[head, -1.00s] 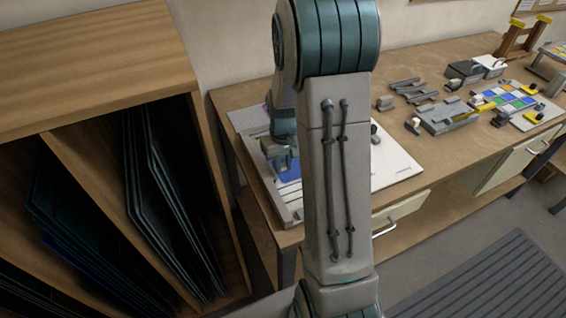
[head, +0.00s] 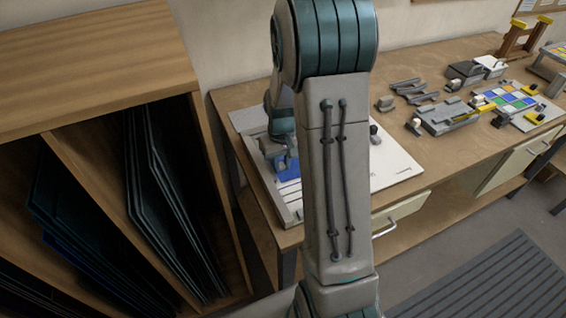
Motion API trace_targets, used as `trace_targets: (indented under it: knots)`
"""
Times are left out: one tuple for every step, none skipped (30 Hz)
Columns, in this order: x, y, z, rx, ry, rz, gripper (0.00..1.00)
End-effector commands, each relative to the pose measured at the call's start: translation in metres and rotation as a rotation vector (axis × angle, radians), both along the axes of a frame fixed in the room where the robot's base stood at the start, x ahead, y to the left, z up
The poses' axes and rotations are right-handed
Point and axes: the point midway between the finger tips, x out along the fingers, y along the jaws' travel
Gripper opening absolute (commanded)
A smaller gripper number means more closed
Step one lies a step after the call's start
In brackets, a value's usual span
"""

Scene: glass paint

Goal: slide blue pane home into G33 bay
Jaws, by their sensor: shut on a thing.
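The blue pane (head: 288,168) shows as a small blue patch beside my gripper (head: 283,158), low over the white board (head: 397,165) on the workbench. My gripper is shut on the blue pane. My arm hides much of the board and part of the pane. I cannot make out any G33 label, so I cannot tell which bay is meant or whether the pane touches one. Pale slots or strips (head: 288,190) show at the board's left front, just below the pane.
A wooden rack (head: 95,40) with dark sheets (head: 150,190) stands at the left. Grey fixtures (head: 445,115), a panel of coloured squares (head: 510,100) and small blocks lie on the bench (head: 400,60) to the right. A cream drawer (head: 398,213) is under the bench.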

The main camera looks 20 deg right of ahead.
Motion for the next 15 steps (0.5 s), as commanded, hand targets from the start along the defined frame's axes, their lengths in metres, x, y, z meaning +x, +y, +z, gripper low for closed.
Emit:
trace_targets:
  knots:
    - [0.0007, 0.0007, 0.0001, 0.000, 0.000, 0.001, 0.00]
    - [0.0011, 0.0010, 0.0001, 0.000, 0.000, 0.001, 0.00]
    - [0.0015, 0.0015, 0.0001, 0.000, 0.000, 0.001, 0.00]
    - [0.0018, 0.0017, 0.0001, 0.000, 0.000, 0.001, 0.00]
    - [0.0022, 0.0021, 0.0001, 0.000, 0.000, 0.001, 0.00]
    - [0.0026, 0.0025, 0.0001, 0.000, 0.000, 0.001, 0.00]
    - [0.0030, 0.0028, 0.0001, 0.000, 0.000, 0.001, 0.00]
    - [0.0033, 0.0031, 0.0001, 0.000, 0.000, 0.001, 0.00]
    - [0.0037, 0.0035, 0.0001, 0.000, 0.000, 0.000, 0.00]
    - [0.0041, 0.0038, 0.0001, 0.000, 0.000, 0.000, 0.00]
    - [0.0044, 0.0041, 0.0001, 0.000, 0.000, 0.000, 0.00]
    - [0.0048, 0.0045, 0.0001, 0.000, 0.000, 0.000, 0.00]
    - [0.0052, 0.0048, 0.0001, 0.000, 0.000, 0.000, 0.00]
    - [0.0055, 0.0051, 0.0001, 0.000, 0.000, 0.000, 0.00]
    - [0.0059, 0.0055, 0.0001, 0.000, 0.000, 0.000, 0.00]
